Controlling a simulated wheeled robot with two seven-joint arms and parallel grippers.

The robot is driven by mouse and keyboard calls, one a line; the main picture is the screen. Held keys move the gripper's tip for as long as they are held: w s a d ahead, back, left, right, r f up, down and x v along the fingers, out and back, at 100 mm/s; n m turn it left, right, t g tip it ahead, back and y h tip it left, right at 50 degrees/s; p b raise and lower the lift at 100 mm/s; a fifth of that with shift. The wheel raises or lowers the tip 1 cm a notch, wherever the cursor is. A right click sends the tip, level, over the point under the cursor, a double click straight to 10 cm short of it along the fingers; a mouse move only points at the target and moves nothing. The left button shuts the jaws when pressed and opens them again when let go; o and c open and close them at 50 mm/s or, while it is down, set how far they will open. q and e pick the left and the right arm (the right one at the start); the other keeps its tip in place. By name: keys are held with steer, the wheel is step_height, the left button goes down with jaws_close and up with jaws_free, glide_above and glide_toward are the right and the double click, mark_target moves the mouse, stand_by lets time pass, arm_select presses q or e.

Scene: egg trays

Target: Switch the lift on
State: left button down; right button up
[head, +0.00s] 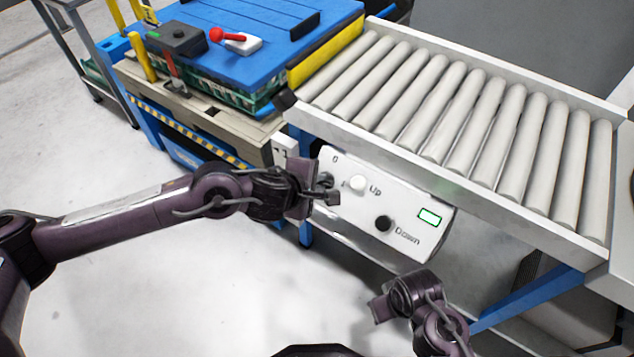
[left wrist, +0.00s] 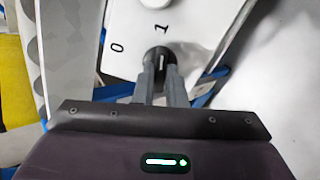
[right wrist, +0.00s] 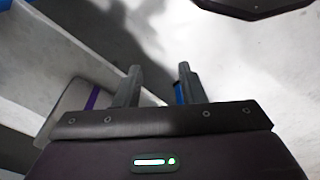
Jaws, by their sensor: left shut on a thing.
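The white control panel (head: 405,215) hangs on the side of the roller conveyor. It bears a white Up button (head: 357,184), a black Down button (head: 383,223) and a small green-edged window (head: 429,217). My left gripper (head: 326,190) is at the panel's left end. In the left wrist view its fingers (left wrist: 162,85) are shut on the black rotary knob (left wrist: 157,58), between the marks 0 and 1. The knob's white line points up, close to the 1. My right gripper (head: 380,306) is below the panel; in the right wrist view its fingers (right wrist: 157,88) are apart and empty.
The roller conveyor (head: 450,105) runs above the panel. The floor (head: 150,270) below the left arm is clear.

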arm_select(q)
steer(key=shift+m+b, duration=0.3)
steer(key=shift+b, duration=0.15)
steer(key=shift+m+b, duration=0.3)
steer(key=shift+b, duration=0.1)
steer(key=shift+m+b, duration=0.3)
steer(key=shift+b, duration=0.3)
steer(key=shift+f+m+b, duration=0.1)
steer(key=shift+m+b, duration=0.2)
steer(key=shift+b, duration=0.2)
steer(key=shift+m+b, duration=0.3)
steer(key=shift+b, duration=0.2)
steer(key=c, duration=1.8)
jaws_free()
steer(key=shift+c, duration=0.2)
steer(key=o, duration=0.4)
steer(key=shift+o, duration=0.2)
arm_select(e)
steer(key=a+t, duration=0.1)
steer(key=w+a+r+t+y, duration=0.1)
steer(key=a, duration=0.1)
steer(key=a+r+n, duration=0.1)
steer(key=shift+w+a+t+y, duration=0.3)
steer(key=shift+w+a+t, duration=0.05)
steer(key=shift+t, duration=0.05)
